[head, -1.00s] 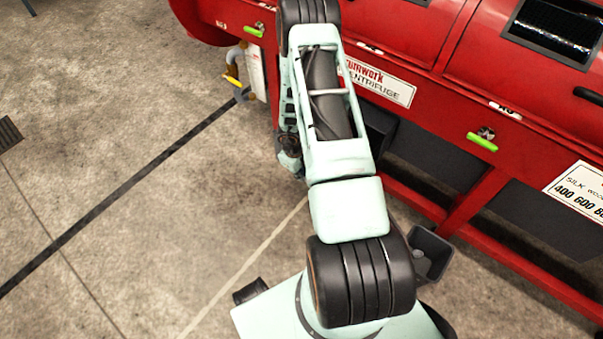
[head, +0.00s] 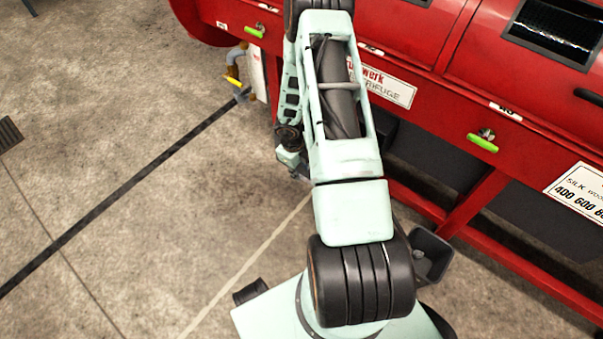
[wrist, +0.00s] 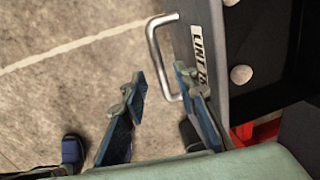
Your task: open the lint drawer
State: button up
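The lint drawer (wrist: 225,45) is a dark box with a white LINT label, at the upper right of the wrist view. Its bent metal handle (wrist: 156,50) sticks out to the left of the drawer front. My gripper (wrist: 160,78) is open, with one blue-padded finger on each side of the handle's lower part in the picture. Neither finger is seen closed on the bar; whether one touches it I cannot tell. In the head view my arm hides most of the drawer area, and the fingers cannot be made out.
The red centrifuge machine (head: 430,90) runs along the right, with green-handled valves (head: 482,143) and red frame legs (head: 470,205). A yellow-handled pipe fitting (head: 233,80) is at its left end. The concrete floor (head: 130,200) to the left is clear.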

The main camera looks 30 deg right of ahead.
notch_tip(320, 180, up, 8)
jog(key=a, duration=0.1)
jog(key=shift+s+a+r, duration=0.15)
jog(key=shift+s+a, duration=0.1)
jog(key=shift+s, duration=0.1)
dwell(0.3)
